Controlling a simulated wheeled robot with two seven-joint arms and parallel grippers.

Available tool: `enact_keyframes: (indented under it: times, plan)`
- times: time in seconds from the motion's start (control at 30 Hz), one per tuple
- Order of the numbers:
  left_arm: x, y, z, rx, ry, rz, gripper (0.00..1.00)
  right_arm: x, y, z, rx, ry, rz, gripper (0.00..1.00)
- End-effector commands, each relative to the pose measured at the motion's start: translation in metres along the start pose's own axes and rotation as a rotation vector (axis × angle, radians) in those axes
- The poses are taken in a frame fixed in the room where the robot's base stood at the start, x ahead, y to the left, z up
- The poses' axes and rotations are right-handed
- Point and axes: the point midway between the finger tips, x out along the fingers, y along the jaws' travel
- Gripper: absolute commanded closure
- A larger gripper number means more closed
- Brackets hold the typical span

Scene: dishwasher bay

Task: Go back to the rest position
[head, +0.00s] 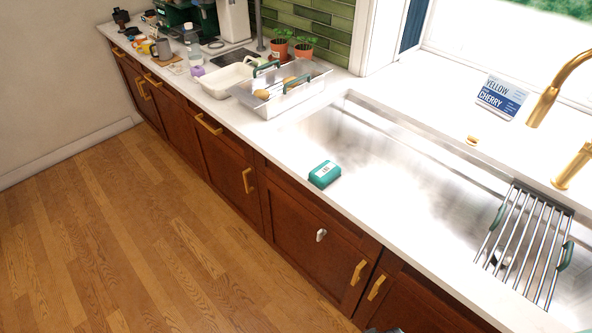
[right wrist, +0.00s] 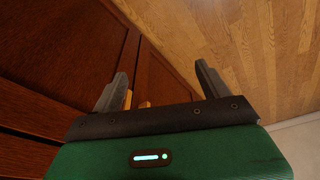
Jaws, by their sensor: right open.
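My right gripper (right wrist: 161,74) shows in the right wrist view. Its two grey fingers are spread wide apart, with nothing between them. Behind and beyond them are the dark red-brown cabinet fronts (right wrist: 60,60) and the wooden floor (right wrist: 265,60). The head view shows no gripper clearly; only a small dark shape is cut off at its bottom edge. My left gripper is not seen.
A white counter (head: 230,107) runs along the brown cabinets (head: 215,160), whose gold handles stick out. A teal box (head: 324,174) lies at the front edge by the steel sink (head: 400,170). A metal tray (head: 270,103) stands farther back. The wooden floor (head: 120,240) is clear.

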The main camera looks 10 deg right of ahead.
Motion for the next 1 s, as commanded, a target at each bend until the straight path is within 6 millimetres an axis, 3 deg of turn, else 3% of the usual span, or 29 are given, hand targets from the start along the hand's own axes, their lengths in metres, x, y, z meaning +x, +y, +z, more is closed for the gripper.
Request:
enact_keyframes:
  times: [0.03,0.2,0.5,0.63,0.8,1.0]
  plan:
    - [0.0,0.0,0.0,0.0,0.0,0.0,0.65,0.024,-0.001,0.012,-0.001,-0.016,-0.001,0.22]
    - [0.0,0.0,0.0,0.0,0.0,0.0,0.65,0.091,-0.004,0.053,-0.007,-0.043,-0.004,0.22]
    - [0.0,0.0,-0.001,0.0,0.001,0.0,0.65,0.18,-0.008,0.151,-0.019,-0.092,-0.01,0.22]
    - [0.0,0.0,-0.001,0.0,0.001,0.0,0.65,0.205,-0.009,0.199,-0.023,-0.114,-0.011,0.22]
    - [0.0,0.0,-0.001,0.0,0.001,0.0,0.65,0.221,-0.009,0.25,-0.029,-0.133,-0.013,0.22]
    - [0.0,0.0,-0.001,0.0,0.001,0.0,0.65,0.225,-0.008,0.277,-0.032,-0.142,-0.013,0.22]
